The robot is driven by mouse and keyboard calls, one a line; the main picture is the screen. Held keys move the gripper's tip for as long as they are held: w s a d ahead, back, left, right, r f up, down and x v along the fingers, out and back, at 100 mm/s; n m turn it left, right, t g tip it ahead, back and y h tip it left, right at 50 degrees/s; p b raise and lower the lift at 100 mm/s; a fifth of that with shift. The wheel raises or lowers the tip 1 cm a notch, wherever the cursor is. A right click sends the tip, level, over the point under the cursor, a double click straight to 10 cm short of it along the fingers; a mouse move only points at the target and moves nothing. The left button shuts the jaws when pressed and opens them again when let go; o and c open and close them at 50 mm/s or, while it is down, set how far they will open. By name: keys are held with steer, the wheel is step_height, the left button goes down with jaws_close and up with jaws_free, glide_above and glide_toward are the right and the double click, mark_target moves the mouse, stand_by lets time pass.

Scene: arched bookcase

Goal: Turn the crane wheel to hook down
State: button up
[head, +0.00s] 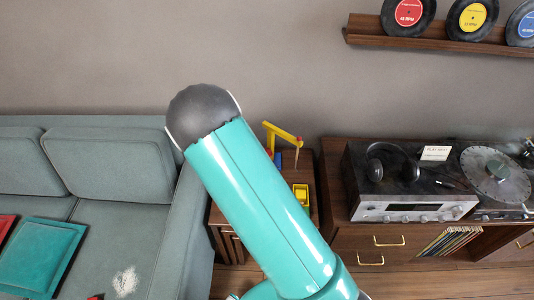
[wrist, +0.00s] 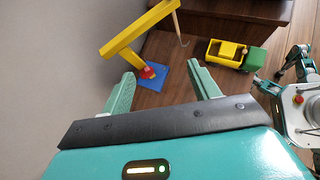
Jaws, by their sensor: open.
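The toy crane has a yellow mast and boom (wrist: 140,27), a blue base (wrist: 152,82) and a small red part (wrist: 148,72) low on the mast, probably the wheel. A thin line with a small hook (wrist: 183,43) hangs from the boom tip. In the head view the crane (head: 283,133) stands on a wooden side table (head: 313,168), partly hidden by my arm. My gripper (wrist: 160,69) is open and empty. In the wrist view its fingers appear on either side of the crane's base; I cannot tell how far apart they are in depth.
A yellow and green toy truck (wrist: 230,53) is right of the crane. A grey-green sofa (head: 105,165) stands left of the table. A wooden cabinet (head: 345,240) with a stereo receiver (head: 415,208), headphones (head: 390,165) and a turntable (head: 495,175) stands right. The wall is behind.

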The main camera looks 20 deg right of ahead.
mark_target(268, 153)
steer(key=w+a+f+n+t+h, duration=0.1)
steer(key=w+f+n+t, duration=0.1)
steer(key=f+n, duration=0.4)
steer(key=w+a+f+n+t+h, duration=0.1)
steer(key=w+f+n+t, duration=0.15)
steer(key=f, duration=0.65)
steer(key=shift+n+g, duration=0.25)
steer(key=shift+g, duration=0.2)
steer(key=x, duration=1.3)
steer(key=shift+w+d, duration=0.1)
steer(key=shift+d, duration=0.05)
steer(key=c, duration=1)
steer(key=shift+o, duration=0.2)
steer(key=shift+m+t+y, duration=0.7)
steer(key=shift+m+t, duration=0.6)
steer(key=shift+m, duration=0.7)
